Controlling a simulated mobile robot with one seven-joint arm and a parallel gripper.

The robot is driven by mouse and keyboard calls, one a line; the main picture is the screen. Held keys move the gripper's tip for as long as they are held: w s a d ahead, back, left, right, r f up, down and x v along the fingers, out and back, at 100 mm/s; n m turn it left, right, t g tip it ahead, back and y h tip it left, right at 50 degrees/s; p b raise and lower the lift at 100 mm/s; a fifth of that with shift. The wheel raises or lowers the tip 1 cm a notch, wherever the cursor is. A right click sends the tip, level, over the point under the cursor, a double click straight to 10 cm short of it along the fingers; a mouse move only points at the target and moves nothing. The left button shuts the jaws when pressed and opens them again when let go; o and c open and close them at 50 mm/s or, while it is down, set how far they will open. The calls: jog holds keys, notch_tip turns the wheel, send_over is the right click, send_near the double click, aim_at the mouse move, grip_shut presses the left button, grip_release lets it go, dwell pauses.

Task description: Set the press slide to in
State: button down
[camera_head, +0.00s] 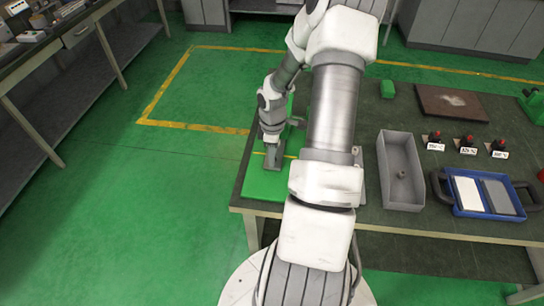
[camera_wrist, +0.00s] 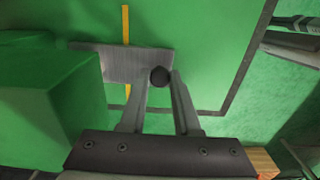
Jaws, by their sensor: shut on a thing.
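The press is a green machine; its flat green base (camera_head: 262,186) lies at the left end of the workbench. In the wrist view the green base (camera_wrist: 210,50) carries a yellow stripe, and a green block (camera_wrist: 50,100) rises at the left. The slide appears as a grey metal plate (camera_wrist: 115,62) lying across the yellow stripe, with a round black knob (camera_wrist: 160,76) at its right end. My gripper (camera_wrist: 158,88) is shut on the black knob, one finger on each side. In the head view my gripper (camera_head: 272,158) is low over the base; the knob is hidden there.
A grey open bin (camera_head: 400,172) stands right of my arm. Beyond it are a blue tray (camera_head: 488,206) with two plates, several red-topped buttons (camera_head: 468,141) with labels, and a brown board (camera_head: 452,102). Open green floor (camera_head: 130,220) lies left of the bench.

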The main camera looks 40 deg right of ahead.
jog(key=shift+w+d+r, duration=0.1)
jog(key=shift+w+d, duration=0.1)
jog(key=shift+d, duration=0.05)
jog(key=c, duration=0.7)
grip_release()
jog(key=shift+c, duration=0.2)
jog(key=shift+o, duration=0.4)
notch_tip(320, 180, up, 17)
jog(key=p, duration=0.1)
jog(key=shift+r, duration=0.2)
jog(key=shift+a, duration=0.1)
